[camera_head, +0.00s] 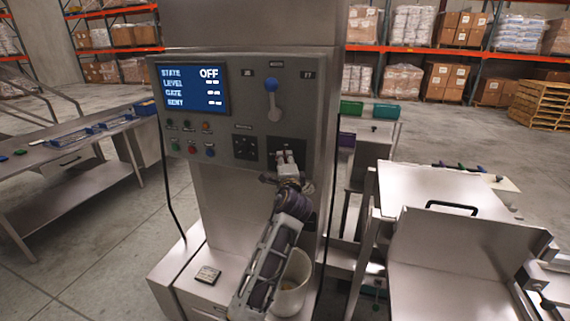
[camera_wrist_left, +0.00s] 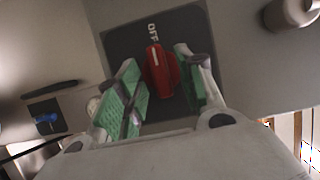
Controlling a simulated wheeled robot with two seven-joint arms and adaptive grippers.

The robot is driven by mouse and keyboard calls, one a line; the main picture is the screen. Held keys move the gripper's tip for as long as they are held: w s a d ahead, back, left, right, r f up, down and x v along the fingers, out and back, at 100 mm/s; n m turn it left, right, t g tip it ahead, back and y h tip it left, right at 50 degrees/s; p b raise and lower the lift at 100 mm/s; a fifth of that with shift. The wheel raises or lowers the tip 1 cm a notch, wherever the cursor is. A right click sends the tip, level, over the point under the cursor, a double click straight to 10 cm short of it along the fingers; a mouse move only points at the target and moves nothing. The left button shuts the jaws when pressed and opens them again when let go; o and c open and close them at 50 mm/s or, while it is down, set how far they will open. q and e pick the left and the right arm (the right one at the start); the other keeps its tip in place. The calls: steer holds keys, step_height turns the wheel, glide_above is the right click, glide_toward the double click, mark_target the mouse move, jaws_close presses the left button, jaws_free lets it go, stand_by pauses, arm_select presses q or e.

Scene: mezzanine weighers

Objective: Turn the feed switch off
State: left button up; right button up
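The feed switch is a red knob (camera_wrist_left: 160,72) on a dark square plate (camera_wrist_left: 118,50) in the left wrist view. Its white line points towards the word OFF above it. My left gripper (camera_wrist_left: 163,85) is open, with its green-padded fingers on either side of the knob and a small gap visible beside it. In the head view my left gripper (camera_head: 286,158) is at the dark plate on the machine's front, and it hides the knob. The screen (camera_head: 195,90) reads STATE OFF. My right gripper is not in view.
A lever with a blue ball (camera_head: 271,85) is above the plate. Small buttons (camera_head: 190,150) and a dark socket plate (camera_head: 245,148) are to its left. A white bucket (camera_head: 292,285) stands below my forearm. A steel table (camera_head: 430,190) is to the right.

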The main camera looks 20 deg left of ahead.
arm_select(q)
steer(key=shift+s+d, duration=0.1)
steer(key=shift+s, duration=0.1)
steer(key=v, duration=1.1)
steer(key=shift+s, duration=0.3)
stand_by(0.4)
